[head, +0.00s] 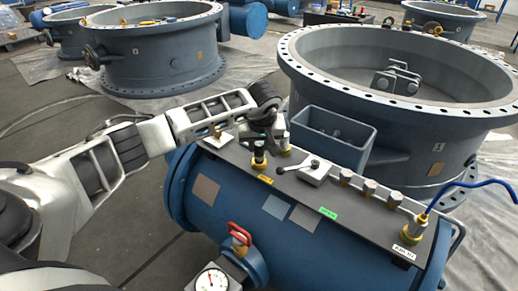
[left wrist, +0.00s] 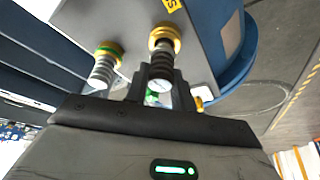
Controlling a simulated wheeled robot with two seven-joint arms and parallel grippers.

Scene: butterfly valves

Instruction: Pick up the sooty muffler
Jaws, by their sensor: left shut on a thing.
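The sooty muffler (head: 259,152), dark and ribbed with a brass base, stands on the grey top plate of the blue cylinder. It also shows in the left wrist view (left wrist: 162,66), with its brass collar against the plate. My left gripper (head: 263,136) is above it and shut on its upper part. In the left wrist view the fingers (left wrist: 161,92) sit on both sides of the dark muffler and partly hide its tip. A lighter grey muffler (left wrist: 104,66) with a green-marked brass collar stands beside it, apart from the fingers. My right gripper is not in view.
The blue cylinder (head: 330,250) carries a lever valve (head: 312,169), several capped fittings, a blue hose (head: 470,186), a red-handled valve (head: 239,234) and a gauge (head: 211,281). A grey open box (head: 333,137) stands close behind. Large flanged valve bodies (head: 430,133) fill the back.

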